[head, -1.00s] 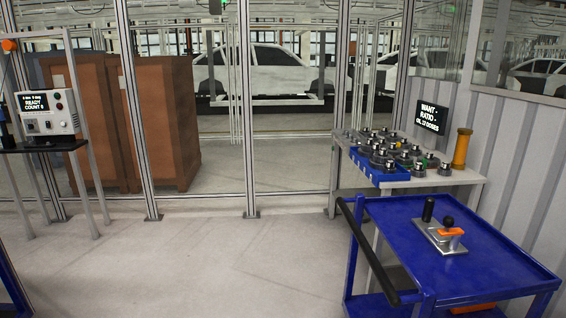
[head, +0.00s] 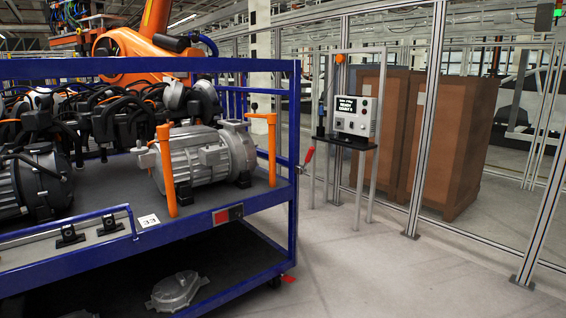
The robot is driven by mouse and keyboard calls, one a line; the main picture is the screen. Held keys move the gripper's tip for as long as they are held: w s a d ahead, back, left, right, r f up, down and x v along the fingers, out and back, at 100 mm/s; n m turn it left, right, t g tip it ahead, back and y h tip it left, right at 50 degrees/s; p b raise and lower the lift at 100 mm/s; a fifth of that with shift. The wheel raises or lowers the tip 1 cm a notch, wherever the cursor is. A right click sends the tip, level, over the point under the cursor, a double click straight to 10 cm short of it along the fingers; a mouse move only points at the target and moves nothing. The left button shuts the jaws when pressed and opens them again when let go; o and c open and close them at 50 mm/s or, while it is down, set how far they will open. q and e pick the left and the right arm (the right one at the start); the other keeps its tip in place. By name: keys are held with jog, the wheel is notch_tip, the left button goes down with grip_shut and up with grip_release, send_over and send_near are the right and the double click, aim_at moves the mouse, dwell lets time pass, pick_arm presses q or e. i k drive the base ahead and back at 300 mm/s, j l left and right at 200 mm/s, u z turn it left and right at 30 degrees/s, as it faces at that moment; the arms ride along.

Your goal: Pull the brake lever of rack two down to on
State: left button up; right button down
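A blue-framed rack (head: 272,68) fills the left of the head view. At its right end post a lever with a red handle (head: 308,157) sticks out, slanting up to the right. It looks like a brake lever, but I cannot read any on or off mark. A small white label (head: 149,221) is on the rack's front edge; its marking is too small to read surely. Neither of my grippers is in view.
The rack's shelf holds a grey motor (head: 205,155) between orange posts and several dark units. An orange robot arm (head: 150,45) stands behind. A control box (head: 355,116) on a stand and brown crates (head: 455,140) are at the right. The floor (head: 390,270) at front right is clear.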

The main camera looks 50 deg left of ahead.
aim_at(310, 154)
jog(key=u, duration=1.3)
jog(key=i, duration=0.1)
jog(key=i+z, duration=0.1)
jog(key=i, duration=0.4)
jog(key=i+z, duration=0.1)
jog(key=i, duration=0.4)
jog(key=i+z, duration=0.15)
jog(key=i, duration=0.35)
jog(key=i+j+z, duration=0.1)
jog(key=i, duration=0.4)
jog(key=i+j+z, duration=0.1)
jog(key=i, duration=0.4)
jog(key=i+j+z, duration=0.1)
jog(key=i+j, duration=0.2)
jog(key=i, duration=0.15)
